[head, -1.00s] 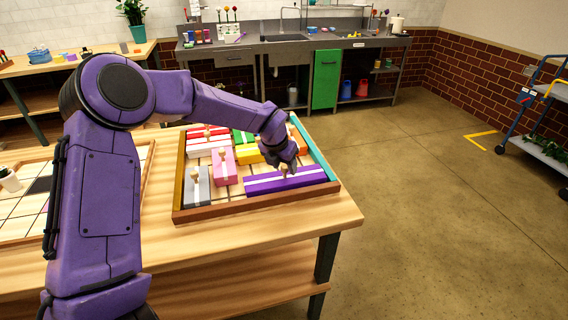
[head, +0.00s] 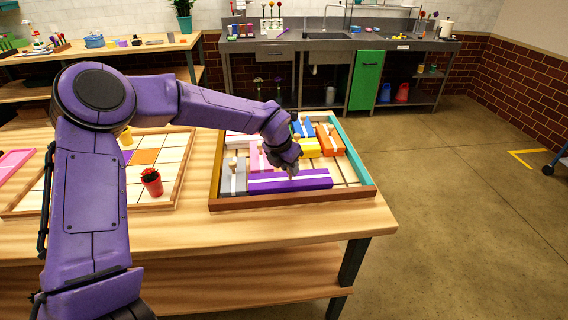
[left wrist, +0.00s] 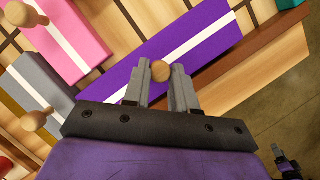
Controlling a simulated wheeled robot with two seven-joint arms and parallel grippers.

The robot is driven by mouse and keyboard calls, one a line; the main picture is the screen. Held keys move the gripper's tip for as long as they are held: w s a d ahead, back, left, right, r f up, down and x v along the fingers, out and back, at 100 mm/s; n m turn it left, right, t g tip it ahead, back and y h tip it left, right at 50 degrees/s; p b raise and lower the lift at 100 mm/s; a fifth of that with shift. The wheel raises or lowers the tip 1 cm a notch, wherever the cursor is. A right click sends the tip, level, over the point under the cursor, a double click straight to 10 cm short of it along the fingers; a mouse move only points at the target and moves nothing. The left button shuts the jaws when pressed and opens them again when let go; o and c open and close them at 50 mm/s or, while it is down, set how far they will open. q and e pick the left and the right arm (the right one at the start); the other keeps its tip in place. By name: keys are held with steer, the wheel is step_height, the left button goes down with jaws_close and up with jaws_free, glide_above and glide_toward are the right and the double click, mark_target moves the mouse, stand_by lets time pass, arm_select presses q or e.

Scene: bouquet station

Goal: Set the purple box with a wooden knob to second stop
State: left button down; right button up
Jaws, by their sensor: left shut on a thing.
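The purple box (head: 310,183) is a long block with a white stripe and a wooden knob (left wrist: 161,71). It lies along the front of the wooden-framed tray (head: 300,202). Its left end is close to the grey box (head: 233,180); I cannot tell whether they touch. Bare slatted floor shows between its right end and the tray's right side. My left gripper (left wrist: 160,75) is shut on the knob, with one finger on each side; it also shows in the head view (head: 291,172).
The pink box (left wrist: 68,38) stands behind the purple box's left part. Blue (head: 304,128), yellow (head: 308,146) and orange (head: 329,140) boxes fill the tray's back right. A gridded board (head: 182,172) with a red flower pot (head: 152,182) lies left of the tray.

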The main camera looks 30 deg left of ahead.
arm_select(q)
steer(key=shift+w+d+f, duration=0.15)
steer(key=shift+w+d, duration=0.25)
steer(key=shift+d, duration=0.1)
steer(key=c, duration=1.1)
jaws_free()
steer(key=shift+c, duration=0.2)
steer(key=shift+o, duration=1.1)
steer(key=shift+a, duration=0.2)
steer(key=shift+s+a, duration=0.1)
steer(key=shift+a, duration=0.1)
steer(key=shift+d+r, duration=0.15)
steer(key=shift+r, duration=0.25)
steer(key=b+v, duration=0.1)
steer(key=v, duration=0.8)
steer(key=shift+s+r, duration=0.3)
arm_select(e)
steer(key=shift+d+f, duration=0.2)
steer(key=shift+f, duration=0.7)
